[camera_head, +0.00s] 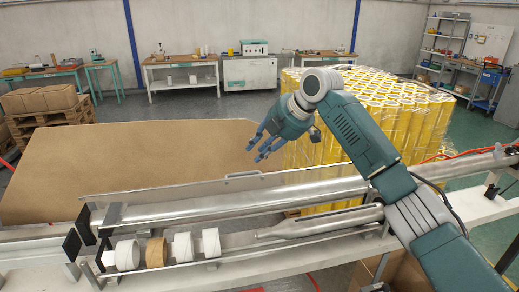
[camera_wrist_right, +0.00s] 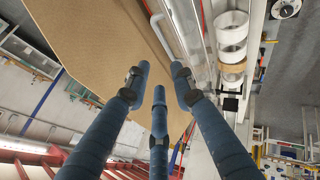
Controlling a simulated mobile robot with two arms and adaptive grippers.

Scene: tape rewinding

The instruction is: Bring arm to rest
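My right gripper (camera_head: 260,148) reaches over the machine from the right and hangs in the air above its far side. It also shows in the right wrist view (camera_wrist_right: 157,80), with its blue fingers spread apart and nothing between them. My right arm crosses the machine in front of the yellow rolls. Several tape rolls sit in a row on the machine's front shaft: white rolls (camera_head: 183,246) and one brown roll (camera_head: 156,252). They also show in the right wrist view as white rolls (camera_wrist_right: 232,35). My left gripper is in neither view.
The long metal machine (camera_head: 330,185) with a raised cover and handle spans the front. A large brown board (camera_head: 110,165) lies behind it. Wrapped yellow rolls (camera_head: 420,110) stand behind my right arm. Boxes on a pallet (camera_head: 40,98) are at far left; workbenches line the wall.

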